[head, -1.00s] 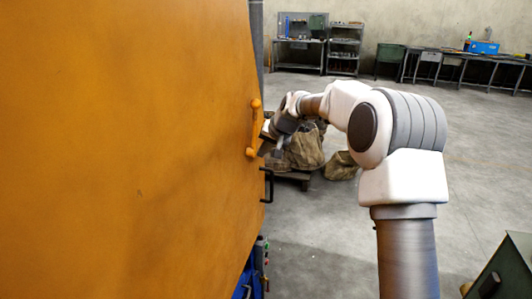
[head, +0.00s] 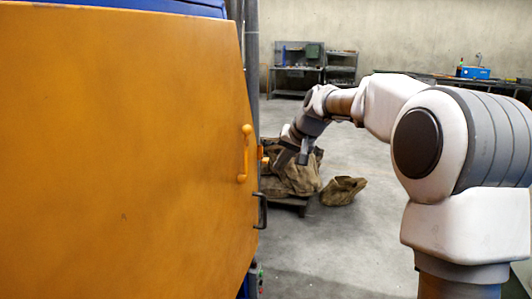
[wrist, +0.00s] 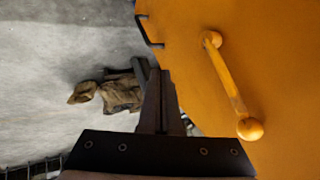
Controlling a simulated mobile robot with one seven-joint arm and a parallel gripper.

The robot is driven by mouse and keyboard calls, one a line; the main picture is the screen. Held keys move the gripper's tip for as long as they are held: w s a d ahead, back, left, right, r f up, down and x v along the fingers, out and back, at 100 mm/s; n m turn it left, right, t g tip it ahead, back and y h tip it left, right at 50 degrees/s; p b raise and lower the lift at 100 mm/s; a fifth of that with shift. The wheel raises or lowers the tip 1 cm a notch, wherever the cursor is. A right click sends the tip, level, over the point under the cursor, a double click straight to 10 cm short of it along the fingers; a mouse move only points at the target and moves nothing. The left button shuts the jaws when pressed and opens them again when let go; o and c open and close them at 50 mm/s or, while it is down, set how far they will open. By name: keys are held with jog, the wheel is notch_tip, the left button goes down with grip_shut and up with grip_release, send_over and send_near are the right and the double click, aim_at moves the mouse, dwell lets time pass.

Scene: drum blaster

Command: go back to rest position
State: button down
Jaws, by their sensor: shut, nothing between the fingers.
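My gripper (head: 283,155) is just right of the edge of the large orange door (head: 120,150) in the head view. In the wrist view its fingers (wrist: 156,75) are shut together with nothing between them. The orange bar handle (head: 244,153) stands on the door near its right edge. It also shows in the wrist view (wrist: 231,85), to the right of the fingers and apart from them. My arm reaches in from the right of the head view, bent at the elbow.
A black handle (head: 262,210) sits lower on the door's edge. Brown sacks (head: 293,175) lie on a low pallet behind my gripper, with another sack (head: 342,191) on the floor. Workbenches (head: 296,70) line the far wall. The concrete floor between is largely clear.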

jog(key=s+d+r+n+h, duration=0.1)
jog(key=s+r+h, duration=0.1)
jog(key=s, duration=0.9)
jog(key=s+d+r+h, duration=0.1)
jog(key=s+d+r, duration=0.1)
jog(key=s, duration=0.8)
jog(key=s+d+f, duration=0.2)
jog(key=s+f, duration=0.1)
jog(key=s, duration=0.6)
jog(key=s+d+f+n+h, duration=0.1)
jog(key=s+d+f, duration=0.1)
jog(key=s, duration=0.7)
jog(key=shift+f, duration=0.75)
jog(key=c, duration=1.5)
grip_release()
jog(key=shift+c, duration=0.2)
